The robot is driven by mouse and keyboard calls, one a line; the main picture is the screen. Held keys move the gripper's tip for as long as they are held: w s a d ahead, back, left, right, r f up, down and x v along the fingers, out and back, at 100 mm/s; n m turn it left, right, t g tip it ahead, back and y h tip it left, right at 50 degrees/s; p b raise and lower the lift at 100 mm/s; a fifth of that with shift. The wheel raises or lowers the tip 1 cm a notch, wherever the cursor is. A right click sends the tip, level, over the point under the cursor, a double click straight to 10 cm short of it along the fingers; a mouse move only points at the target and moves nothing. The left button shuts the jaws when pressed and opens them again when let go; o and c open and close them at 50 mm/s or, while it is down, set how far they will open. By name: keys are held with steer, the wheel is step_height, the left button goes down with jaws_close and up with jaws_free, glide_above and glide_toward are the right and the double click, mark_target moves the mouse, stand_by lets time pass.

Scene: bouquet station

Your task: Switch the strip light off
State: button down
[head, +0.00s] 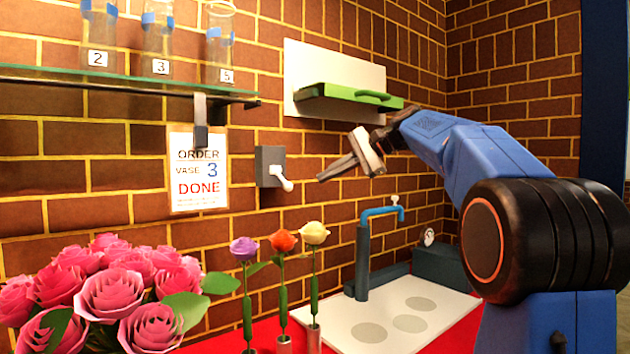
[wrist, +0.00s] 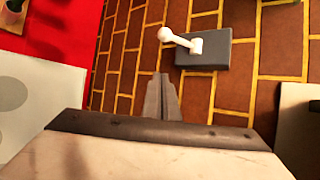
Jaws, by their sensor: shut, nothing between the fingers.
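The light switch is a grey box (head: 270,167) on the brick wall, right of the order sign. Its white lever (head: 283,180) points down and to the right in the head view. In the wrist view the grey box (wrist: 204,54) and the white lever with its round knob (wrist: 166,35) lie beyond my fingertips. My gripper (head: 322,178) is shut and empty, to the right of the switch and apart from it. Its closed fingers (wrist: 162,80) point toward the wall in the wrist view. I cannot make out the strip light itself.
A glass shelf (head: 120,82) with numbered vases is at upper left. The order sign (head: 198,172) reads vase 3, done. A green tray (head: 350,94) juts from a white panel above my gripper. Pink roses (head: 110,290), three single flowers (head: 283,240) and a blue tap (head: 382,212) stand below.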

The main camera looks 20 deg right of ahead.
mark_target(282, 179)
steer(key=w+a+f, duration=0.1)
steer(key=a+f, duration=0.1)
steer(key=a, duration=0.6)
steer(key=shift+w+f, duration=0.4)
